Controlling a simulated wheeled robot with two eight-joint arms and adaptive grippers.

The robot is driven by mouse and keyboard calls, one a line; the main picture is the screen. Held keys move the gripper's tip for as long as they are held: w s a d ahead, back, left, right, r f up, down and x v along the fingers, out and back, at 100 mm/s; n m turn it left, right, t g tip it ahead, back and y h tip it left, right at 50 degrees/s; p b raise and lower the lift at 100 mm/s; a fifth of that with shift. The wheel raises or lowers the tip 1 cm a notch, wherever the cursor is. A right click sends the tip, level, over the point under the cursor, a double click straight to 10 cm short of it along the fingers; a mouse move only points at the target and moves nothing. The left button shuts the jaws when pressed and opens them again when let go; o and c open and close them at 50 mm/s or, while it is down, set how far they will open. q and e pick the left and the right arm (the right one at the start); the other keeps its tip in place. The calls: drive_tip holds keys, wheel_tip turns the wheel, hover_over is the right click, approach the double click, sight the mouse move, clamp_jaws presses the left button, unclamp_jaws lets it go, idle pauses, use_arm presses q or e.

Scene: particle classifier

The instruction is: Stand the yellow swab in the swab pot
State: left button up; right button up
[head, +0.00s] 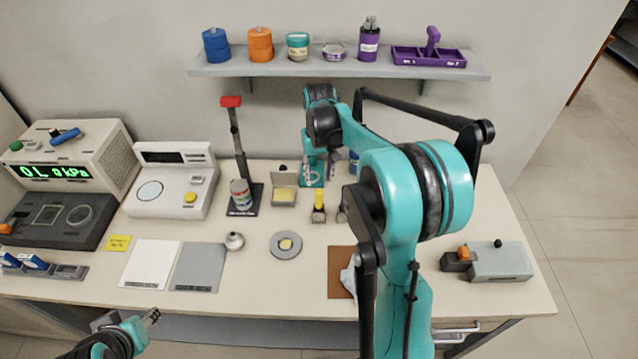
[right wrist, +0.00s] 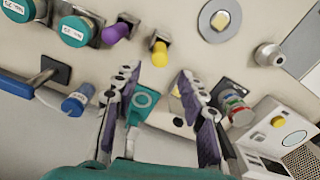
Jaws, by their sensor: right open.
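A yellow-topped piece (head: 319,197), the likeliest yellow swab, stands upright in a small dark holder on the table. It also shows in the right wrist view (right wrist: 160,54), beyond my fingertips and apart from them. A similar purple-topped piece (right wrist: 118,32) stands beside it. I cannot tell for sure which thing is the swab pot. My right gripper (right wrist: 160,90) is open and empty above the table, behind the yellow piece; my arm partly hides this area in the head view. My left gripper (head: 151,317) is at the table's front edge; its jaw opening is unclear.
A small box with yellow contents (head: 284,197), a red-topped stand (head: 236,140) and a striped can (head: 241,192) stand left of my right gripper. A blue cylinder (right wrist: 75,103) is close by. A grey disc (head: 286,252) lies in front. A shelf (head: 345,72) runs behind.

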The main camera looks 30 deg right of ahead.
drive_tip(key=s+a+r+n+t, duration=0.2)
drive_tip(key=s+a+r+t, duration=0.1)
drive_tip(key=s+a+r, duration=0.55)
drive_tip(key=s+a+f+n+t, duration=0.1)
drive_tip(key=s+a+f+t, duration=0.3)
drive_tip(key=s+a, duration=0.3)
drive_tip(key=s, duration=0.3)
drive_tip(key=shift+s+p, duration=0.15)
drive_tip(key=shift+p, duration=0.2)
drive_tip(key=shift+f+b, duration=0.85)
